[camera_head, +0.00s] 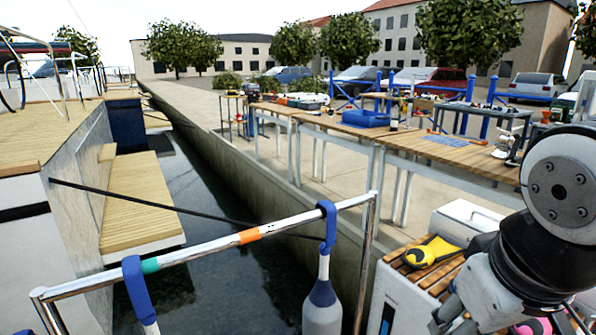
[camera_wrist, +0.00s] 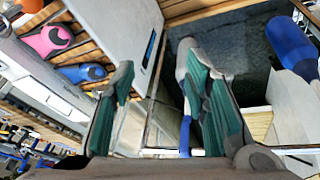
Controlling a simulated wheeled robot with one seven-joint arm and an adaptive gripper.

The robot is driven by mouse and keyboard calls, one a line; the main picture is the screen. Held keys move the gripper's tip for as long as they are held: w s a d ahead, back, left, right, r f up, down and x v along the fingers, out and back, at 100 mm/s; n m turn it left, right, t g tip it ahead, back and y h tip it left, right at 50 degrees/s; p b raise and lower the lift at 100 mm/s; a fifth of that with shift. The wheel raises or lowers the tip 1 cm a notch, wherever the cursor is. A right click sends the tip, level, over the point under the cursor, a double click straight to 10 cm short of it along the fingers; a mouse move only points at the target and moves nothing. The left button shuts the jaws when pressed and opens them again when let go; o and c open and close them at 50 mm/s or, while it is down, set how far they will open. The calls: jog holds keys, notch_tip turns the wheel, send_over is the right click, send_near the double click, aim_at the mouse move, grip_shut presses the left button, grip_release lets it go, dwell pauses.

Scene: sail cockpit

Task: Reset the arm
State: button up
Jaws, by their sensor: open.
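My gripper (camera_wrist: 157,68) is open in the wrist view, with its two green-padded fingers apart and nothing between them. In the head view my arm comes in at the lower right. The gripper end (camera_head: 458,312) there is low at the bottom edge, partly cut off, in front of a white box with a slatted wooden top.
A yellow-and-black tool (camera_head: 432,251) lies on the slatted top. A metal rail (camera_head: 205,251) with blue straps and a hanging fender (camera_head: 322,303) stands left of my gripper, above water. Workbenches (camera_head: 450,150) with several items stand behind. Pink (camera_wrist: 48,40) and blue (camera_wrist: 82,73) items show in the wrist view.

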jog(key=s+f+m+g, duration=0.2)
jog(key=s+g, duration=0.1)
jog(key=s, duration=0.9)
notch_tip(320, 180, up, 21)
jog(key=t+y+p, duration=0.1)
jog(key=t+p, duration=0.2)
jog(key=p, duration=1.6)
jog(key=shift+w+a+p, duration=0.15)
jog(key=shift+a+p, duration=0.15)
jog(key=shift+p, duration=0.05)
